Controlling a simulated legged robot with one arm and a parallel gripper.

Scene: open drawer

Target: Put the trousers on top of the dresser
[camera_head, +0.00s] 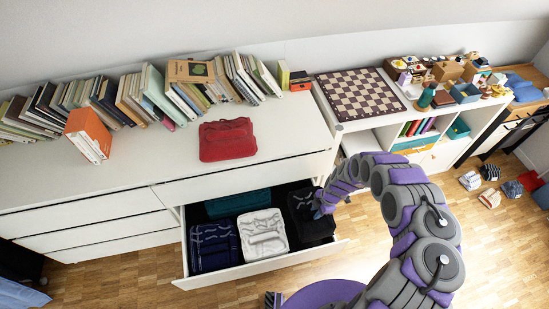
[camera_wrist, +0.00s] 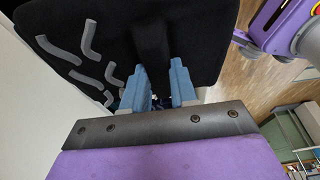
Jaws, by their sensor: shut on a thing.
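A black folded garment (camera_head: 303,208) with grey markings is at the right end of the open dresser drawer (camera_head: 262,270). It looks like the trousers, and it fills much of the wrist view (camera_wrist: 150,30). My gripper (camera_head: 320,207) is at its right side, and its blue fingers (camera_wrist: 160,88) are shut on its edge. I cannot tell whether the garment is clear of the drawer floor. The white dresser (camera_head: 60,190) has a red folded garment (camera_head: 227,139) on its top.
The drawer also holds a dark blue garment (camera_head: 214,246), a white one (camera_head: 263,234) and a teal one (camera_head: 238,203). Books (camera_head: 180,95) line the back of the dresser top. Its front left is clear. A chessboard (camera_head: 358,95) lies on the shelf unit at right.

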